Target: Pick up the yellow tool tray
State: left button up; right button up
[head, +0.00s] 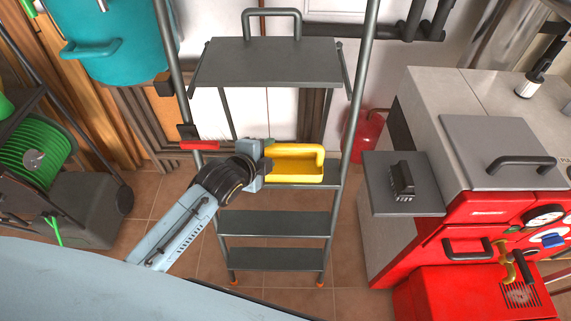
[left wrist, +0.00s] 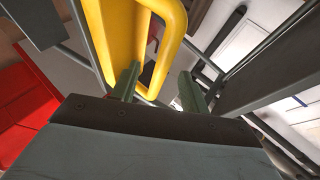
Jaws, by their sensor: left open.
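The yellow tool tray (head: 295,172) rests on a step of a grey stepladder (head: 330,182), with a raised handle at its right side. In the left wrist view the tray's yellow body and looped handle (left wrist: 178,22) fill the upper middle. My left gripper (head: 267,158) is at the tray's left end, at about step height. Its two green-grey fingers are apart (left wrist: 158,86), and the near part of the yellow loop appears at or just beyond the gap between them. I cannot tell whether they touch it. My right gripper is in neither view.
A red-handled item (head: 199,145) sits at the ladder's left rail. The ladder's top platform (head: 268,62) is above the tray. A red boiler (head: 480,210) with a grey side shelf (head: 400,200) stands right. A green hose reel (head: 35,155) stands left. A red canister (head: 367,132) is behind.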

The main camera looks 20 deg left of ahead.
aim_at(276, 149)
pick_arm(q)
jog(key=shift+w+d+f, duration=0.15)
jog(key=shift+w, duration=0.35)
jog(key=b+x, duration=0.1)
jog(key=x, duration=0.2)
jog(key=shift+w+d, duration=0.2)
jog(key=shift+w, duration=0.2)
jog(key=shift+w+d+f, duration=0.1)
jog(key=shift+w+f, duration=0.1)
jog(key=shift+w, duration=0.1)
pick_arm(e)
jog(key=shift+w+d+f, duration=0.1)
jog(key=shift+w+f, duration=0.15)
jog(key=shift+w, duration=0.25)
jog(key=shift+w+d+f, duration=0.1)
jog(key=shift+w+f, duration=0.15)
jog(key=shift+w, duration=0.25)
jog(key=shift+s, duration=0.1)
pick_arm(q)
jog(key=shift+c, duration=0.7)
grip_shut()
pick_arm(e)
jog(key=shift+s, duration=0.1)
